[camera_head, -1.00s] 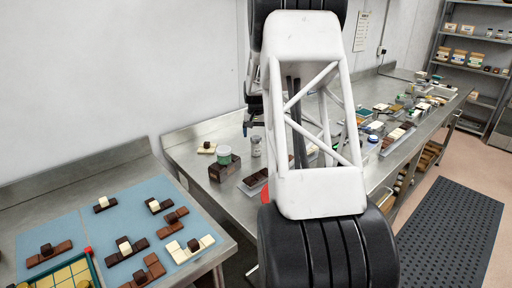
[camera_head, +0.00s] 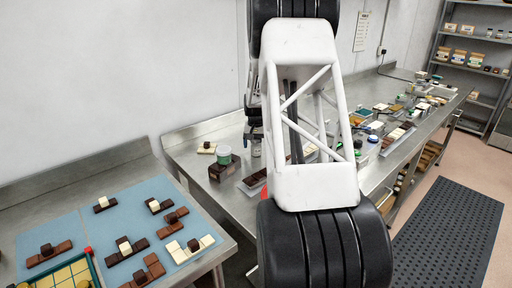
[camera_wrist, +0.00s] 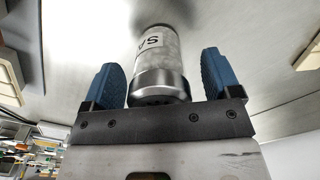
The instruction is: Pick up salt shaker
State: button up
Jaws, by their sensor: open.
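The salt shaker (camera_wrist: 161,62) shows in the wrist view as a clear cylinder with pale contents, a label with the letters "SA" and a metal cap. In the head view the shaker (camera_head: 256,149) stands on the steel counter, mostly hidden behind my gripper (camera_head: 252,132).
A tray with chocolate (camera_head: 254,184) lies in front. Blue mats (camera_head: 133,218) with chocolate pieces cover the near counter. The wall is close behind.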

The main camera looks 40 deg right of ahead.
dwell(0.4)
jog(key=c, duration=1.1)
jog(key=shift+o, duration=0.2)
jog(key=shift+r, duration=0.1)
jog(key=shift+r, duration=4.95)
